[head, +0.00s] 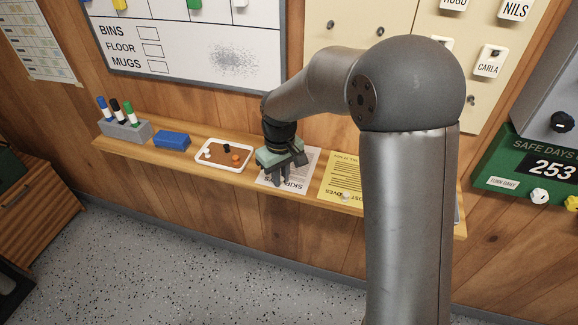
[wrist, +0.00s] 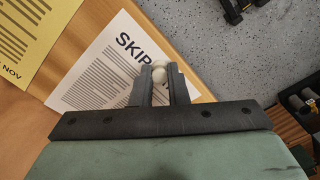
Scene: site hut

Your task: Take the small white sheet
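The small white sheet (head: 301,168) lies on the wooden shelf, printed with "SKIP" and lines of text; it also shows in the wrist view (wrist: 97,63). A round white knob (wrist: 159,74) is at the sheet's edge by the shelf front. My gripper (head: 281,183) is over the sheet, pointing down. In the wrist view its two fingers (wrist: 160,80) are close together with the knob between them, and no clear gap shows on either side. The fingers hide part of the heading and edge.
A yellow sheet (head: 341,176) with its own white knob lies just right. To the left are a white-rimmed tray (head: 224,168) with small pieces, a blue block (head: 172,140) and a grey pen holder (head: 126,131). The wall stands behind; open floor (head: 180,260) lies in front.

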